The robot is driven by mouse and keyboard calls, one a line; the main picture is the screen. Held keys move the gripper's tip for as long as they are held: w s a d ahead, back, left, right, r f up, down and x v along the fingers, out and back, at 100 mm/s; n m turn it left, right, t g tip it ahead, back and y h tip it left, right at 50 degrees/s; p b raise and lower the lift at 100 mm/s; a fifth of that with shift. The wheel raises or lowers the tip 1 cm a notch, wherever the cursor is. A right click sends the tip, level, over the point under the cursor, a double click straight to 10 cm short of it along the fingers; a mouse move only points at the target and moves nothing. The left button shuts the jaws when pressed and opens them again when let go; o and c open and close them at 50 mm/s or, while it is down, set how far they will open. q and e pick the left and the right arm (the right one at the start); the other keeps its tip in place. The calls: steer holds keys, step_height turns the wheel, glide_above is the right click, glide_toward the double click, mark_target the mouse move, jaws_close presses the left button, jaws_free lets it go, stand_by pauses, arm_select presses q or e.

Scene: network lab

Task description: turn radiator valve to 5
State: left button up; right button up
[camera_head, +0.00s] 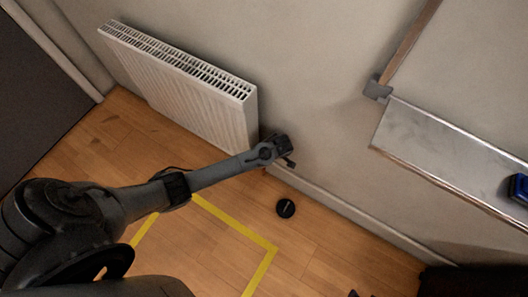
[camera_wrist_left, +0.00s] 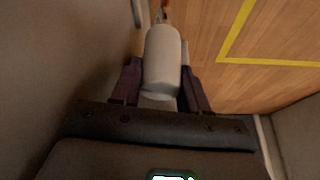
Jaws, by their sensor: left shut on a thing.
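The radiator (camera_head: 180,85) is a white panel on the wall at the upper left of the head view. My left arm reaches to its lower right corner. My left gripper (camera_head: 284,152) is there, and the valve is hidden behind it in that view. In the left wrist view the white cylindrical valve head (camera_wrist_left: 162,62) stands between the two dark fingers of my left gripper (camera_wrist_left: 161,90), which are shut on it. A copper-coloured pipe end shows beyond the valve head. No number on the valve can be read. My right gripper is not in view.
A small round black object (camera_head: 286,208) lies on the wooden floor. Yellow tape (camera_head: 236,228) marks a corner on the floor. A metal shelf (camera_head: 450,155) juts from the wall at right, with a blue object (camera_head: 519,189) at its edge.

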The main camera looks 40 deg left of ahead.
arm_select(q)
steer(key=shift+r+m+p, duration=0.15)
steer(key=shift+m+p, duration=0.25)
steer(key=shift+p, duration=0.35)
steer(key=m+t+p, duration=0.1)
steer(key=m+p, duration=0.2)
steer(key=p, duration=0.2)
steer(key=shift+r+m+t, duration=0.1)
steer(key=shift+m+t, duration=0.2)
steer(key=shift+t, duration=0.1)
steer(key=m+t+h+p, duration=0.1)
steer(key=m+p, duration=0.1)
steer(key=m, duration=0.1)
steer(key=shift+f+m+p, duration=0.2)
steer(key=shift+m+p, duration=0.5)
steer(key=shift+f+m+t, duration=0.1)
steer(key=shift+m+t, duration=0.2)
steer(key=o, duration=0.9)
steer(key=shift+o, duration=0.7)
steer(key=shift+w+d, duration=0.1)
steer(key=shift+d, duration=0.05)
